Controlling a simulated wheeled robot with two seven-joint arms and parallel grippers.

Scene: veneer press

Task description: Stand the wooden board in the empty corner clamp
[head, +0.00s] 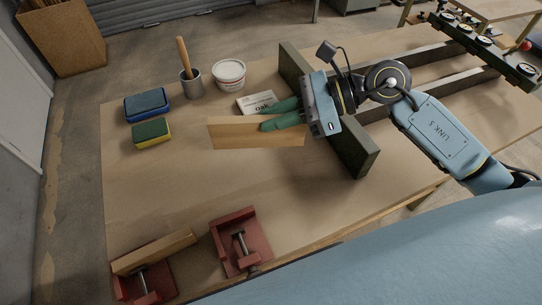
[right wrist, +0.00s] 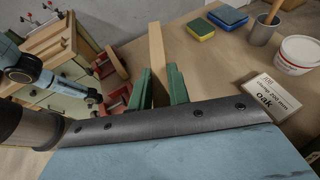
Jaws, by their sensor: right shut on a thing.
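The pale wooden board (head: 230,133) is held lengthwise in my right gripper (head: 270,118), pointing left over the table; it seems raised above the surface. In the right wrist view the board (right wrist: 156,50) sits between the green fingers, which are shut on it. The empty red corner clamp (head: 252,250) is at the table's front edge, below and apart from the board in the head view. A second red corner clamp (head: 158,289), to its left, holds another wooden board (head: 155,251). My left gripper is not seen.
A dark beam of the press (head: 355,152) stands right beside my right gripper. Behind are an oak label card (head: 256,103), a white tub (head: 229,75), a grey cup with a wooden handle (head: 191,84), a blue sponge (head: 147,105) and a green-yellow sponge (head: 151,132). The middle-left tabletop is clear.

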